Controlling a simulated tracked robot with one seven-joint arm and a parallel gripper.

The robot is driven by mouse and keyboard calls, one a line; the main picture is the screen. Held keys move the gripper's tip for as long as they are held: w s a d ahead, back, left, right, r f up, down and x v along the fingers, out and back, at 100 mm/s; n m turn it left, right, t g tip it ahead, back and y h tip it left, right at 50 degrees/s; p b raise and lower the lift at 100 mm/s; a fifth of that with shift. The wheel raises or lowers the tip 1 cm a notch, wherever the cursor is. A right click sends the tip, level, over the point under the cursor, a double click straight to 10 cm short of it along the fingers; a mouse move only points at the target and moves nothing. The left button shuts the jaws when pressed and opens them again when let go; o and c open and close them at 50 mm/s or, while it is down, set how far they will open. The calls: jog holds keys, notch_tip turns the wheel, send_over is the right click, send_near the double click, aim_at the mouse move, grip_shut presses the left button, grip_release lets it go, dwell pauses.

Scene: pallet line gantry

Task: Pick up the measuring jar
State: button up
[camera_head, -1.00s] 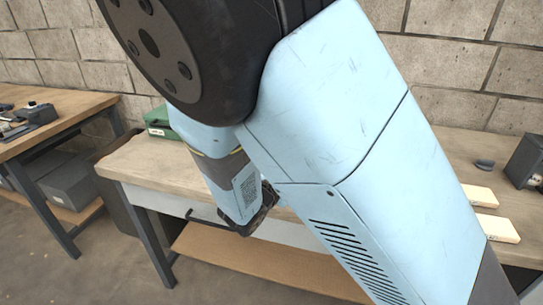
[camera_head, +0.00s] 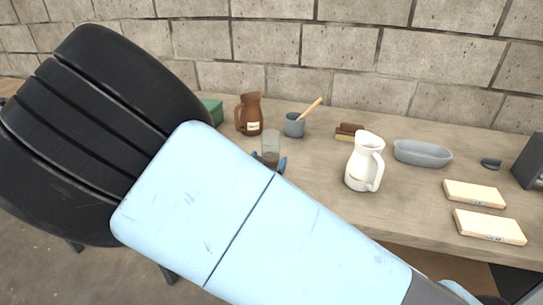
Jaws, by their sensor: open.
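A clear glass vessel (camera_head: 271,145), which looks like the measuring jar, stands upright on the wooden workbench (camera_head: 320,185), left of its middle. Its lower part looks dark, and its base is partly hidden by my arm. My gripper (camera_head: 269,162) shows only as small dark-blue finger parts on either side of the vessel's lower part, behind my arm. It is open. I cannot tell whether the fingers touch the glass.
A brown jug (camera_head: 249,116) and a grey mug with a wooden handle sticking out (camera_head: 294,125) stand behind it. A white jug (camera_head: 363,165) stands to the right. Beyond are a brush (camera_head: 349,132), a grey dish (camera_head: 422,153) and two pale blocks (camera_head: 474,194).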

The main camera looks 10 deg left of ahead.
aim_at(278, 134)
jog(key=shift+w+d+r, duration=0.1)
jog(key=shift+w, duration=1.4)
jog(key=shift+w+d+r, duration=0.1)
jog(key=shift+w, duration=1.35)
jog(key=shift+c, duration=0.4)
jog(key=c, duration=1.1)
jog(key=shift+r, duration=0.15)
jog(key=shift+c, duration=0.2)
jog(key=shift+r, duration=1.35)
jog(key=shift+s+d+r, duration=0.4)
jog(key=shift+s+r, duration=0.25)
jog(key=shift+r, duration=0.25)
jog(key=shift+s+d+r, duration=0.35)
jog(key=shift+s+r, duration=0.35)
jog(key=shift+r, duration=0.25)
jog(key=shift+s+d+r, duration=0.4)
jog(key=shift+s+r, duration=0.25)
jog(key=shift+r, duration=0.25)
jog(key=s+d+r, duration=0.4)
jog(key=s, duration=0.3)
jog(key=shift+s+d+r, duration=0.15)
jog(key=shift+s+d, duration=0.25)
